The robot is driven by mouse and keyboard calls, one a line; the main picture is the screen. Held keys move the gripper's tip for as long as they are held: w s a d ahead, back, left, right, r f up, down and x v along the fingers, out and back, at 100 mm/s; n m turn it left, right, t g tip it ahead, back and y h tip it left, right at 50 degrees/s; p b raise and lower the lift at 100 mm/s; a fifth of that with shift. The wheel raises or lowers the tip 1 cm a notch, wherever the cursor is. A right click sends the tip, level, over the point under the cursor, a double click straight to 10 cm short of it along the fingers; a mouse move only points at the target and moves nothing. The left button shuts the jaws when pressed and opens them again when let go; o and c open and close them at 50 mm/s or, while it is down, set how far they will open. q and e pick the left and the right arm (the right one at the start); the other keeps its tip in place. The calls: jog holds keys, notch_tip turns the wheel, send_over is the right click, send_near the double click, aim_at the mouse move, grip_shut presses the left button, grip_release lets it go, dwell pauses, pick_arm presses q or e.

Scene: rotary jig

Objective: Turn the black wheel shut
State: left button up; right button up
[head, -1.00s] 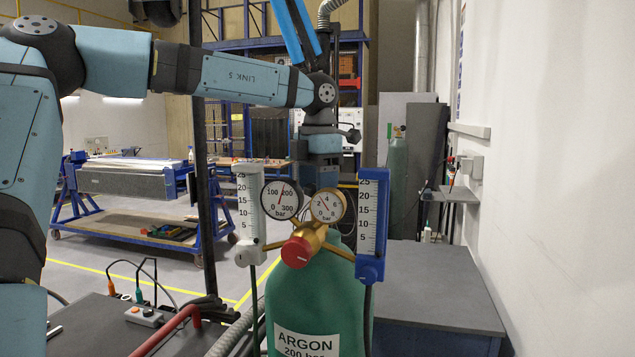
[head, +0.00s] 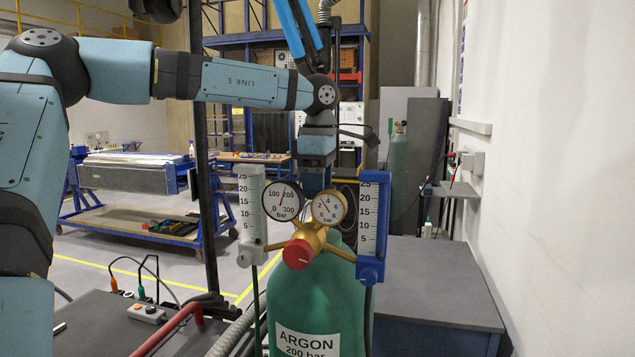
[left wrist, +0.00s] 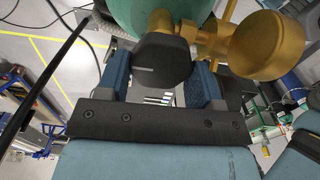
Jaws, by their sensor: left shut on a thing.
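The black wheel (left wrist: 162,60) is a dark faceted knob with a light mark line, in the left wrist view. It sits on the brass regulator (left wrist: 255,45) of the green cylinder. My left gripper (left wrist: 162,75) is shut on the wheel, with a blue-padded finger on each side. In the head view my left gripper (head: 315,178) reaches down behind the gauges, and its fingertips and the black wheel are hidden there. My right gripper is not in view.
The green argon cylinder (head: 305,308) carries a red knob (head: 297,254), two round gauges (head: 283,201) and two flow tubes, one white (head: 250,215) and one blue (head: 372,225). A grey table (head: 435,285) stands to the right. A black bench (head: 95,325) with cables is at the left.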

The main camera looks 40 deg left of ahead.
pick_arm(q)
jog(key=shift+m, duration=0.3)
jog(key=o, duration=0.9)
jog(key=shift+o, duration=0.2)
jog(key=shift+r, duration=0.1)
notch_tip(320, 180, up, 14)
jog(key=b, duration=0.2)
jog(key=shift+f, duration=0.2)
